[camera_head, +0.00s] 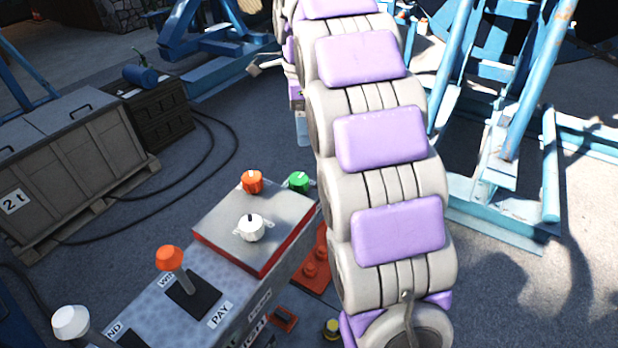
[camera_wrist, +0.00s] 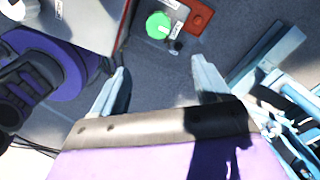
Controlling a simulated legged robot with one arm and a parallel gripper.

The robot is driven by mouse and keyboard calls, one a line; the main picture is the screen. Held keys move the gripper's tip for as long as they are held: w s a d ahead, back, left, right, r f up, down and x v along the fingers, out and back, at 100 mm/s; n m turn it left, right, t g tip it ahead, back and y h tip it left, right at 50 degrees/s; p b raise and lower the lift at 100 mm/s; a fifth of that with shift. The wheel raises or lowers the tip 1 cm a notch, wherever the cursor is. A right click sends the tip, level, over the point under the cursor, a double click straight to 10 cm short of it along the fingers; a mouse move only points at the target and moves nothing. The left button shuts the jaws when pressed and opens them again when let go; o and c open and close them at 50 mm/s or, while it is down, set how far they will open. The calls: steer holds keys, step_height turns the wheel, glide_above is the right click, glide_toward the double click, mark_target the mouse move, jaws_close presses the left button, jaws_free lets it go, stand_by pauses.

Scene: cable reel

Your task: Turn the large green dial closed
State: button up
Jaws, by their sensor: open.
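The green dial (camera_head: 298,180) shows at the far right corner of the control box in the head view, with a pale mark on top. In the wrist view a round green dial (camera_wrist: 158,25) lies near the top centre, beside a white label. My gripper (camera_wrist: 158,66) is open and empty, its two pale fingers spread wide. The dial appears beyond the fingertips, roughly in line with the gap, and not touched. In the head view my gripper (camera_head: 301,125) is partly visible, hanging beyond the dial; its fingers are hard to make out.
The control box (camera_head: 212,232) also carries an orange knob (camera_head: 252,182), a white knob (camera_head: 250,228) and an orange-topped lever (camera_head: 170,260). A red plate (camera_head: 322,272) sits at its right side. Blue steel framework (camera_head: 495,222) stands at right, grey crates (camera_head: 70,165) at left.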

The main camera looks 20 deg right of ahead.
step_height(320, 180, down, 3)
steer(key=b, duration=0.2)
glide_above(301, 178)
steer(key=a, duration=0.2)
step_height(301, 178, down, 6)
steer(key=shift+s+d+f, duration=0.1)
steer(key=d+f, duration=0.1)
steer(key=f, duration=0.1)
steer(key=d+f, duration=0.1)
steer(key=f, duration=0.1)
steer(key=d+f, duration=0.1)
steer(key=shift+f, duration=0.4)
steer(key=shift+a+f, duration=0.15)
steer(key=shift+f, duration=0.1)
steer(key=shift+a, duration=1.2)
steer(key=shift+d, duration=0.1)
steer(key=shift+c, duration=0.8)
steer(key=shift+d, duration=0.9)
steer(key=c, duration=0.5)
steer(key=shift+a, duration=0.15)
steer(key=c, duration=0.4)
steer(key=shift+a, duration=0.1)
